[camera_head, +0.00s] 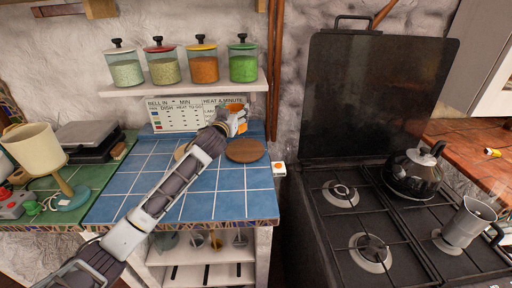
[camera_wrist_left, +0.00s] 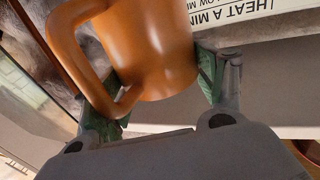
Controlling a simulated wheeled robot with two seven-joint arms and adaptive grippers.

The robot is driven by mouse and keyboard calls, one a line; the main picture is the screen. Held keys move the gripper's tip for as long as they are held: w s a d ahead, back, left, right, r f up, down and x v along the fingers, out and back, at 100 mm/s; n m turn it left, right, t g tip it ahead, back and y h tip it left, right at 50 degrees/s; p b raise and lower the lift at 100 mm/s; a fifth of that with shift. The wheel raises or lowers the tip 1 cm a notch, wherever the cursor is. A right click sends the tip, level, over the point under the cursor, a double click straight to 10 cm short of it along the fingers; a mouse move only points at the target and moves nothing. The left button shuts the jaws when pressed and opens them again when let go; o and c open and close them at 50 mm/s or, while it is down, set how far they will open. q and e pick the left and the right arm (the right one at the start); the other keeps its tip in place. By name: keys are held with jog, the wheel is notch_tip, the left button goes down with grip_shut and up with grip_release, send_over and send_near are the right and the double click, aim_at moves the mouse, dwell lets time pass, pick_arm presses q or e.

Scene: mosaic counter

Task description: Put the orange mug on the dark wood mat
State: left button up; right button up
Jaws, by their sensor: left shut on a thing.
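The orange mug (camera_wrist_left: 150,45) is between the two fingers of my left gripper (camera_wrist_left: 162,92), which is shut on it. Its handle points to the left in the wrist view. In the head view the orange mug (camera_head: 236,109) shows only in part behind the gripper, near the back of the blue-tiled counter. The dark wood mat (camera_head: 246,150) is a round brown disc lying on the tiles, just below the gripper in the picture. Whether the mug touches anything under it cannot be told. My right gripper is not in view.
A lighter round mat (camera_head: 181,151) is partly hidden by my left arm. A shelf (camera_head: 190,88) with several jars hangs above, over a printed chart (camera_head: 180,115). A stove (camera_head: 385,225) with a kettle (camera_head: 413,173) stands at the right. The front tiles are clear.

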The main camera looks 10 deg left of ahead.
pick_arm(q)
jog(key=shift+w+d+m+h, duration=0.15)
jog(key=shift+w+d+h, duration=0.15)
jog(key=shift+d, duration=0.35)
jog(key=shift+w+d+m+h, duration=0.15)
jog(key=shift+w+d+h, duration=0.1)
jog(key=shift+d, duration=0.35)
jog(key=shift+s+r, duration=0.15)
jog(key=shift+r, duration=0.1)
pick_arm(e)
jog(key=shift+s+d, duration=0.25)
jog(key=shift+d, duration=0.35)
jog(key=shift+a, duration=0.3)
